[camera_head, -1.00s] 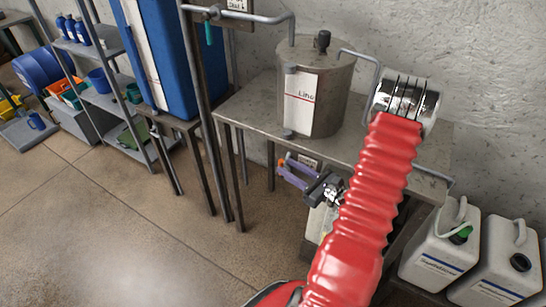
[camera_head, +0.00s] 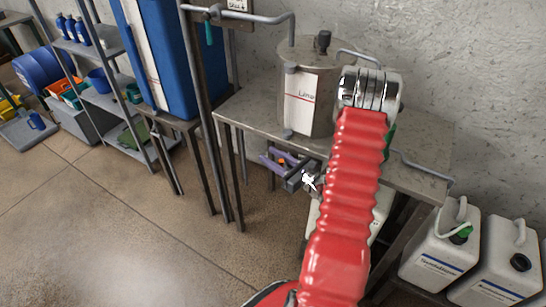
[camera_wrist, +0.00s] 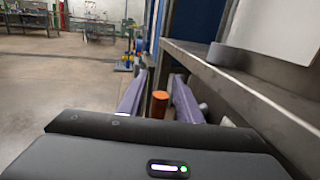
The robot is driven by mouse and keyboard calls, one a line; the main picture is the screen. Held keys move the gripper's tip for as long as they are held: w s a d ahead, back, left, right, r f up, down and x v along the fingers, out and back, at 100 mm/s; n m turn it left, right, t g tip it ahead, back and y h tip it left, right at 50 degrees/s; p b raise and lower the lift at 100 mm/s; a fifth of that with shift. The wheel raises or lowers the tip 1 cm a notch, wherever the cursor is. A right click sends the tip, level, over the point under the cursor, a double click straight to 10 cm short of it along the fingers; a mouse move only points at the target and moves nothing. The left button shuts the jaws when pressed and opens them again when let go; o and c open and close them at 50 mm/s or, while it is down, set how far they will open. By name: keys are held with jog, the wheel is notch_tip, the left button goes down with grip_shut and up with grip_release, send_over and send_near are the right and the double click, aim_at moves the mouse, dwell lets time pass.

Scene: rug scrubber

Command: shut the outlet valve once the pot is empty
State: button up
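The pot (camera_head: 306,95) is a grey metal vessel with a lid and a white label reading "Lime"; it stands upright on the metal table. Its inside is hidden. My gripper (camera_head: 280,158) is at the table's front edge, below the pot, its purple fingers pointing left. In the wrist view my gripper (camera_wrist: 160,85) has its fingers apart, with an orange cylinder (camera_wrist: 159,103) between them and a gap beside it. The cylinder may be the valve's handle; I cannot tell. No valve shows clearly.
The metal table's edge (camera_wrist: 245,88) runs close along the right of my fingers. A blue tank (camera_head: 172,60) on a stand and a shelf rack (camera_head: 108,100) are at left. Floor in front is clear.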

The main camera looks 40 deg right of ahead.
jog(key=shift+c, duration=0.5)
grip_shut()
jog(key=shift+d, duration=0.1)
